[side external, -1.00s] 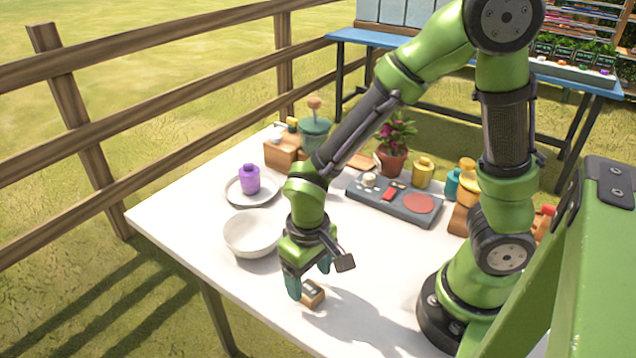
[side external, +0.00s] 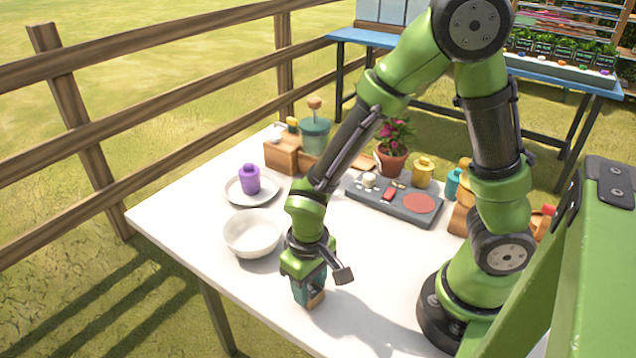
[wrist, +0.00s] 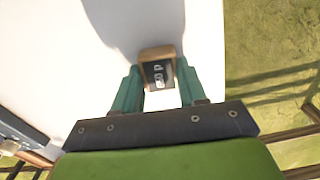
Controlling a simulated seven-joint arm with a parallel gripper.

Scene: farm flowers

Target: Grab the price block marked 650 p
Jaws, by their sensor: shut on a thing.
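The price block (wrist: 157,55) is a small wooden block with a dark face and pale markings. In the wrist view it sits between the two teal fingers of my gripper (wrist: 158,82). The markings are turned and partly covered, so I cannot read the full number. In the side view my gripper (side external: 309,290) is low at the near edge of the white table, shut on the block (side external: 316,300). Most of the block is hidden by the fingers there. It appears at or very close to the table top.
A white bowl (side external: 253,236) stands close to the left of my gripper. A grey tray (side external: 367,203) and a potted plant (side external: 391,160) are farther back. The table (side external: 370,270) is clear right of my gripper.

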